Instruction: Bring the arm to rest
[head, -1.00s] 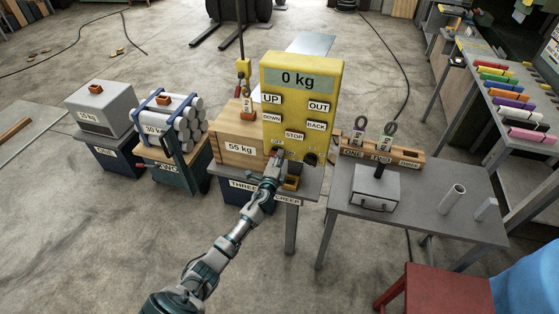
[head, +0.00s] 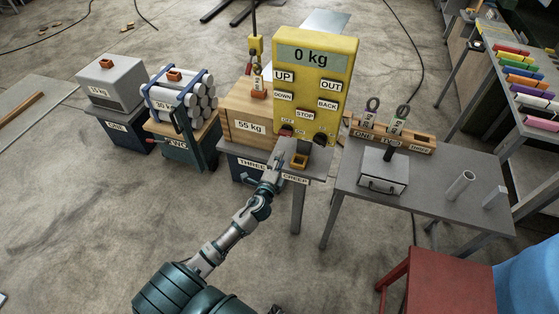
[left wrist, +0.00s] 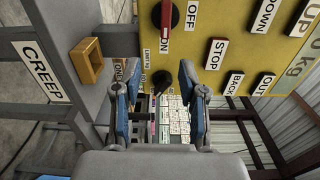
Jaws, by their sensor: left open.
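My left arm reaches up from the bottom of the head view. Its left gripper (head: 288,152) is open and empty, just in front of the lower edge of the yellow control panel (head: 316,58). In the left wrist view the gripper's two blue-padded fingers (left wrist: 153,88) stand apart. A black knob (left wrist: 160,80) shows between them, beyond the tips. A red switch (left wrist: 165,14) with ON and OFF labels sits on the panel beside it. My right gripper is not in view.
A yellow holder (head: 299,161) by the CREEP label (left wrist: 41,70) is close to the gripper. A 55 kg crate (head: 248,128) stands left of the panel. A grey table (head: 430,190) and red stool (head: 437,275) are at right. Floor at lower left is clear.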

